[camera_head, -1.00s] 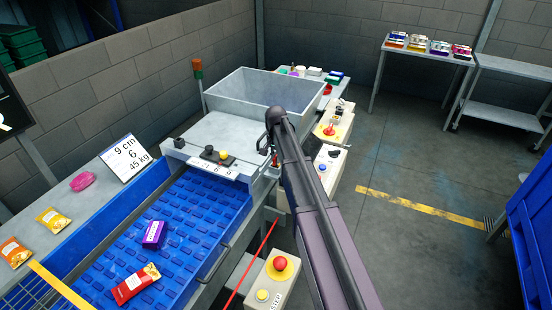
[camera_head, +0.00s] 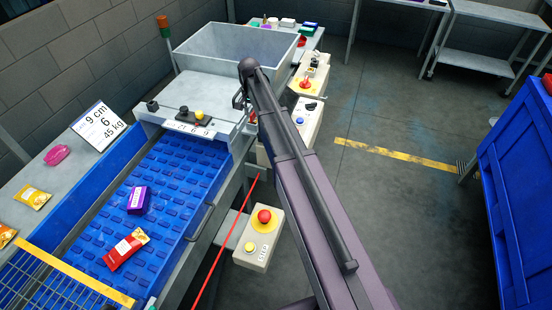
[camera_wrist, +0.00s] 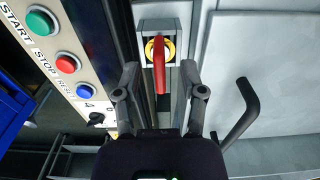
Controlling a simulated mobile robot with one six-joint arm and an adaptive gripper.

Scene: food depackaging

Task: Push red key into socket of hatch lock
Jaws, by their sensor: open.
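In the wrist view the red key (camera_wrist: 160,68) stands in front of the yellow and black round socket (camera_wrist: 152,48) of the lock on a grey plate. I cannot tell how deep the key sits. My gripper (camera_wrist: 159,76) is open, with one finger on each side of the key's lower part and gaps visible on both sides. A light grey hatch panel (camera_wrist: 275,75) with a dark bar handle (camera_wrist: 243,115) is to the right. In the head view my gripper (camera_head: 240,98) is small and partly hidden by my arm beside the machine.
A panel with green START (camera_wrist: 41,22), red STOP (camera_wrist: 67,62) and blue RESET (camera_wrist: 85,90) buttons is close left of the lock. In the head view a stop-button box (camera_head: 259,238) stands near my arm. Open floor (camera_head: 420,210) lies to the right.

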